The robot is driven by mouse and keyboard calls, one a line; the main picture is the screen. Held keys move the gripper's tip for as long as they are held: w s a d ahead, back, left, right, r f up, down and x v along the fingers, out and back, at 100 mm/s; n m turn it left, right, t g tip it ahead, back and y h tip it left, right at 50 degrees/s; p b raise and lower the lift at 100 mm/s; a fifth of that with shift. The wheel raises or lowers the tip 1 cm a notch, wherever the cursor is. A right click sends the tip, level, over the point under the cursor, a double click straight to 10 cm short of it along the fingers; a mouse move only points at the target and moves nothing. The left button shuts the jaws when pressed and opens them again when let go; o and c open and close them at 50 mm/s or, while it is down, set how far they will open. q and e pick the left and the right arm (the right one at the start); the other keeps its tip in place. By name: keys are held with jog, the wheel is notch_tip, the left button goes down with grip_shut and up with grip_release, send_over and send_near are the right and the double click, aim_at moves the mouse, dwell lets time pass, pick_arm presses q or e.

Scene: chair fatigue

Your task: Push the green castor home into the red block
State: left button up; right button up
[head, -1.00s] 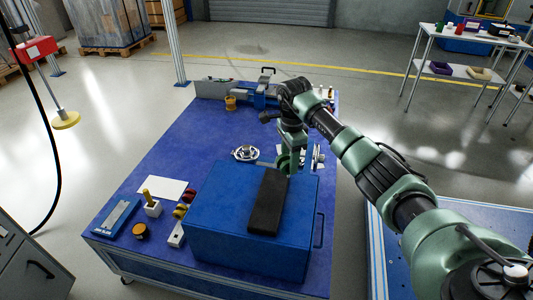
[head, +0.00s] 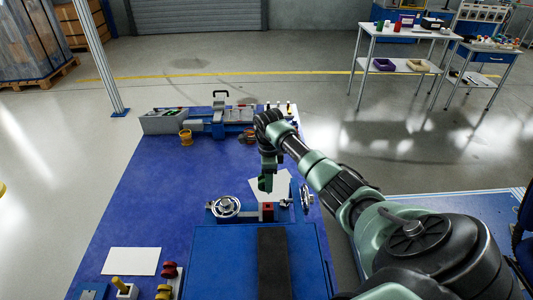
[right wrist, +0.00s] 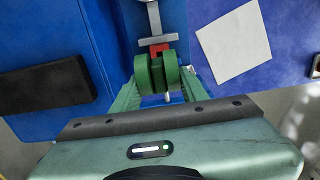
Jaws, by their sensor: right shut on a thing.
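The green castor (right wrist: 157,72), with its twin wheels, is between the fingers of my right gripper (right wrist: 158,88) in the right wrist view. The gripper is shut on it. The red block (right wrist: 159,49) is just beyond the castor and partly hidden by it; I cannot tell how far the castor's stem is in. In the head view the red block (head: 267,211) sits on the blue fixture, with my right gripper (head: 266,184) just behind and above it. The castor is hard to tell from the green gripper there. My left gripper is not in view.
A large blue box (head: 210,262) with a black pad (head: 273,262) stands in front of the fixture. A silver round handwheel (head: 227,207) is left of the red block, and another metal wheel (head: 306,197) is to its right. White sheets lie nearby. The table's left middle is clear.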

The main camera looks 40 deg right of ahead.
jog(key=shift+w+f+b, duration=0.1)
jog(key=shift+f+b, duration=0.2)
notch_tip(320, 180, down, 5)
jog(key=b, duration=0.4)
jog(key=shift+f+b, duration=0.15)
jog(key=shift+b, duration=0.15)
jog(key=shift+b, duration=0.3)
dwell(1.4)
jog(key=shift+f+b, duration=1.45)
jog(key=shift+f, duration=0.2)
jog(key=shift+f, duration=0.1)
jog(key=o, duration=1.3)
jog(key=shift+f, duration=0.1)
jog(key=shift+o, duration=0.2)
